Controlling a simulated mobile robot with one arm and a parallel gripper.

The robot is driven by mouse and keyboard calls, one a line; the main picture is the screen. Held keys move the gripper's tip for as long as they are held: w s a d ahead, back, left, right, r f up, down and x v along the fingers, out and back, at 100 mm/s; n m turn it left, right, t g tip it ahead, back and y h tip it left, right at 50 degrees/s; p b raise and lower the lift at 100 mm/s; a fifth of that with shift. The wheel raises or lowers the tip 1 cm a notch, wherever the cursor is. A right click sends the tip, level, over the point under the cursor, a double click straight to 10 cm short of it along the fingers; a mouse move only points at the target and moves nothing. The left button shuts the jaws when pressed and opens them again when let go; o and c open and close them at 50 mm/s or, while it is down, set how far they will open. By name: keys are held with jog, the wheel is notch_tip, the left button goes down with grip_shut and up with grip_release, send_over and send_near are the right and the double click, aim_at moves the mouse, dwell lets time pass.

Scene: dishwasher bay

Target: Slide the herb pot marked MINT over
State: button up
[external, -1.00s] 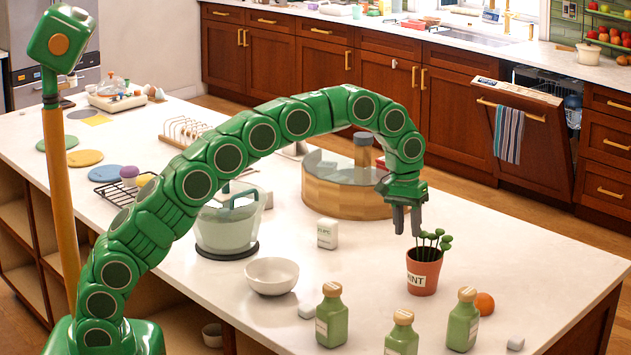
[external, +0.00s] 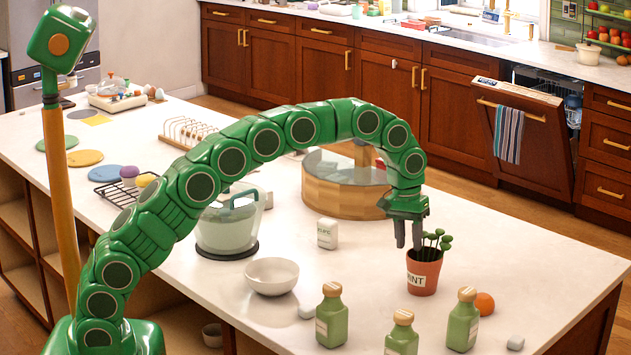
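The MINT herb pot (external: 424,276) is a terracotta pot with a white label and several dark green round-leaved stems. It stands upright on the white island top towards the right. My gripper (external: 408,244) points down just above the pot's rim on its left side, close to the stems. Its two grey fingers look slightly apart with nothing seen between them. I cannot tell whether the fingertips touch the pot.
Three green bottles (external: 332,318) stand in front of the pot, with an orange (external: 484,303) at its right. A white bowl (external: 272,276), a small white box (external: 327,234) and a round wooden container (external: 340,190) lie to the left. The counter behind the pot is clear.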

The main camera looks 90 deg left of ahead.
aim_at(410, 250)
jog(key=shift+w+d+f, duration=0.1)
jog(key=shift+f, duration=0.95)
jog(key=shift+w+f, duration=0.1)
jog(key=shift+f, duration=0.95)
grip_shut()
